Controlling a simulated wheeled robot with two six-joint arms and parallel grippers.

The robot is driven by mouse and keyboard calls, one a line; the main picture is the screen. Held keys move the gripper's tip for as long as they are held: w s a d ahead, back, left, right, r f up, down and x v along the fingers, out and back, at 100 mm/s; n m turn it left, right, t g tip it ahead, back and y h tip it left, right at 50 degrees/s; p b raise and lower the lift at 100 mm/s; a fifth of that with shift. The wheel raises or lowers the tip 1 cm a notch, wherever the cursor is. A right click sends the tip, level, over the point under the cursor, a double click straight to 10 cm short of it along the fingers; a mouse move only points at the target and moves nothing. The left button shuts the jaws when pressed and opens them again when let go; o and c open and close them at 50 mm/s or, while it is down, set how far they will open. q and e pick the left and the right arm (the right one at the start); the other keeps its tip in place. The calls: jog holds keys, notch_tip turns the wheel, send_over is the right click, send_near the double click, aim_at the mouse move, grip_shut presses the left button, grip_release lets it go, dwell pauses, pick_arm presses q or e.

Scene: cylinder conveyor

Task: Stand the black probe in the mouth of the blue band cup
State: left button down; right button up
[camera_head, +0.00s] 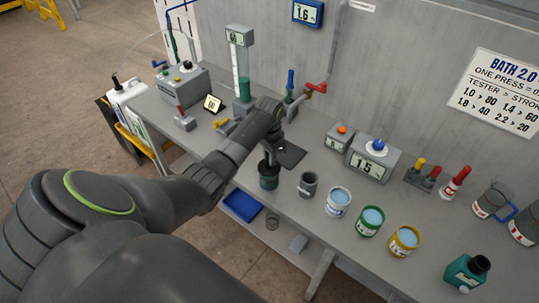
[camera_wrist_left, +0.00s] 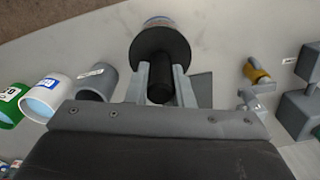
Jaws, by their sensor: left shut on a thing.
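My left gripper (camera_head: 271,160) is shut on the black probe, pinching its narrow grip between the two fingers in the left wrist view (camera_wrist_left: 160,85). The black probe (camera_wrist_left: 160,48) has a wide dark disc beyond the fingers. It also shows as a dark shape below the gripper in the head view (camera_head: 268,167). A white cup with a blue band (camera_head: 338,203) and pale blue liquid stands to the right, apart from the gripper. My right gripper is not in view.
A grey cup (camera_head: 308,185) stands between the gripper and the white cup. Green (camera_head: 369,222) and yellow (camera_head: 403,242) cups stand farther right. A display box (camera_head: 372,162) and a tall gauge (camera_head: 241,65) are behind. A blue tray (camera_head: 242,205) is below the bench.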

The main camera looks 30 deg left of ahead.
pick_arm(q)
jog(key=c, duration=1.2)
grip_release()
